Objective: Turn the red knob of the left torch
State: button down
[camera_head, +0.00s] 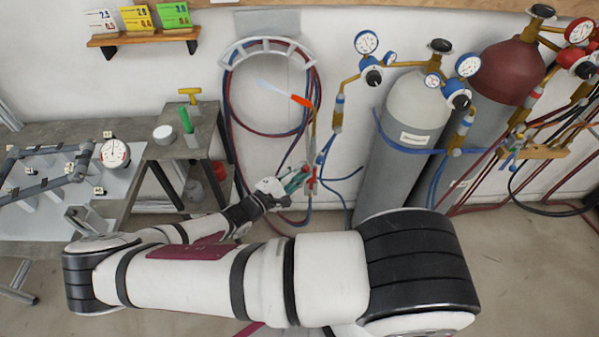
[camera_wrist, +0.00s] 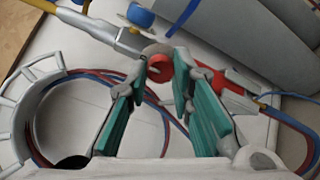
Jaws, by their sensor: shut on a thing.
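The left torch hangs upright by the wall; its brass tube (camera_head: 314,130) shows above my gripper (camera_head: 300,182) in the head view. In the wrist view, the torch runs from the brass tube (camera_wrist: 100,33) at upper left to a red handle part (camera_wrist: 228,92) at right. The red knob (camera_wrist: 158,68) sits between the tips of my gripper (camera_wrist: 162,66), whose green-padded fingers are closed on its sides. A blue knob (camera_wrist: 140,16) shows just above it. In the head view my fingers partly hide the red knob.
A hose rack (camera_head: 262,45) with coiled red and blue hoses is behind the torch. A grey cylinder (camera_head: 410,110) and a dark red one (camera_head: 508,72) stand to the right. A workbench (camera_head: 195,145) is at left. Hoses hang close around my gripper.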

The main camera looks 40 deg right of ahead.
jog(key=c, duration=1.4)
grip_release()
jog(key=shift+a, duration=0.1)
jog(key=s+a, duration=0.2)
jog(key=a, duration=0.9)
jog(key=shift+a+r, duration=0.25)
jog(key=shift+a, duration=0.05)
